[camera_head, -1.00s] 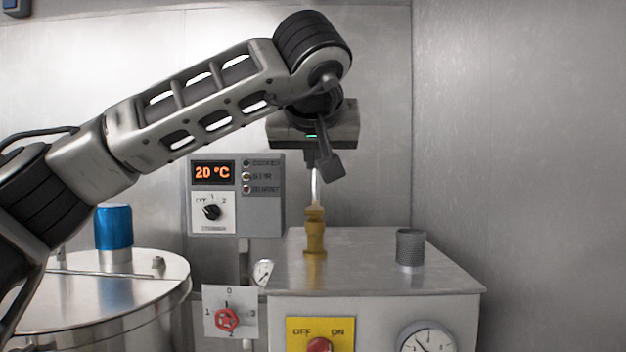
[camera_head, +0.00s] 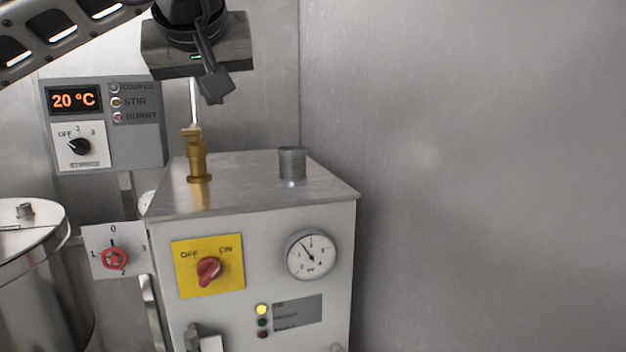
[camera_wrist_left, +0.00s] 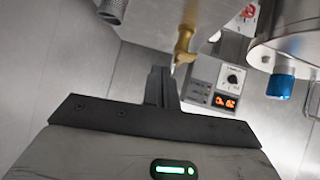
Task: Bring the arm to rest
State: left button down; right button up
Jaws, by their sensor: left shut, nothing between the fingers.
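My left arm comes in from the upper left in the head view, with my left gripper (camera_head: 195,78) over the grey machine, above the brass fitting (camera_head: 198,160). The brass fitting (camera_wrist_left: 185,45) shows just beyond the fingertips there; I cannot tell the exact gap. My right gripper is not in view.
The grey machine (camera_head: 265,235) carries a yellow switch plate (camera_head: 210,265), a gauge (camera_head: 311,255) and a ridged knob (camera_head: 292,163). The control box (camera_head: 140,115) reads 20 °C. A metal vessel (camera_head: 35,260) stands at left. The space at right is open before the wall.

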pick_arm(q)
jog(key=s+d+f+g+h, duration=0.2)
jog(key=d+f+g+h, duration=0.25)
jog(key=d+f, duration=0.45)
jog(key=s+d+f+g+h, duration=0.25)
jog(key=d+f+h, duration=0.25)
jog(key=d+f, duration=0.45)
jog(key=s+d+f+n+g+h, duration=0.3)
jog(key=s+d+n+g+h, duration=0.35)
jog(key=s+n+h, duration=0.3)
jog(key=w+a+f+m+t+y, duration=0.3)
jog(key=a+f+m+t, duration=0.45)
jog(key=m, duration=0.85)
jog(key=w+a+f+m+t+y, duration=0.3)
jog(key=a+f+m+t, duration=0.35)
jog(key=m+t, duration=0.8)
jog(key=s+a+f+n+g+y, duration=0.3)
jog(key=s+f+n, duration=0.4)
jog(key=f, duration=0.4)
jog(key=s+a+f+n+g+y, duration=0.4)
jog(key=s+f+n, duration=0.3)
jog(key=f, duration=0.5)
jog(key=shift+s+a+f+n+g+y, duration=0.3)
jog(key=shift+s+a+g, duration=0.45)
jog(key=shift+a+g, duration=0.1)
